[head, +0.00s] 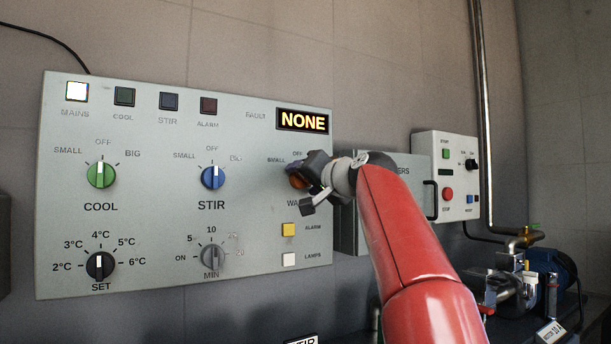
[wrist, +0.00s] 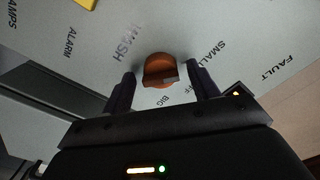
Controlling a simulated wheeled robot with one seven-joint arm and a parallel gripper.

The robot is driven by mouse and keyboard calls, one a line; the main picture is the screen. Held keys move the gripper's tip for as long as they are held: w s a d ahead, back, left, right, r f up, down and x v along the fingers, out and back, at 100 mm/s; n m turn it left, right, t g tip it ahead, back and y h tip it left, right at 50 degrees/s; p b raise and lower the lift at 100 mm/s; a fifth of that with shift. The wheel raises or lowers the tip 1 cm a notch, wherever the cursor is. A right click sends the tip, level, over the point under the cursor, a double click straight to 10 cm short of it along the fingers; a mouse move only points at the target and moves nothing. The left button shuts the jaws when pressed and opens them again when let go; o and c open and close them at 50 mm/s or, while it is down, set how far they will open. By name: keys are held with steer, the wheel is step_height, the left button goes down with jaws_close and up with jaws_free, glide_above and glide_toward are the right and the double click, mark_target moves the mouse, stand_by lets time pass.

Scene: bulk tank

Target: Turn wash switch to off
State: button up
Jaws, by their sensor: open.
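The wash switch is an orange rotary knob (head: 295,182) at the right of the grey control panel (head: 140,235). In the head view my gripper mostly covers it. In the wrist view the orange knob (wrist: 158,68) sits between the two fingers of my open gripper (wrist: 161,78), with a visible gap on each side. The labels WASH, SMALL and BIG show around it, and OFF is partly behind the right finger. I cannot tell which label the knob points to. In the head view my gripper (head: 316,172) is close to the panel face.
The green COOL knob (head: 101,175) and blue STIR knob (head: 212,177) both point up at OFF. A yellow alarm button (head: 288,230) and white lamps button (head: 289,259) lie below. The fault display (head: 302,121) reads NONE. A grey box (head: 350,215) stands behind my arm.

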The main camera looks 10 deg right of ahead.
steer(key=shift+w, duration=0.1)
steer(key=c, duration=1)
steer(key=shift+o, duration=0.2)
steer(key=m+p, duration=0.4)
steer(key=m, duration=0.5)
steer(key=shift+a+m, duration=0.1)
steer(key=shift+m, duration=0.3)
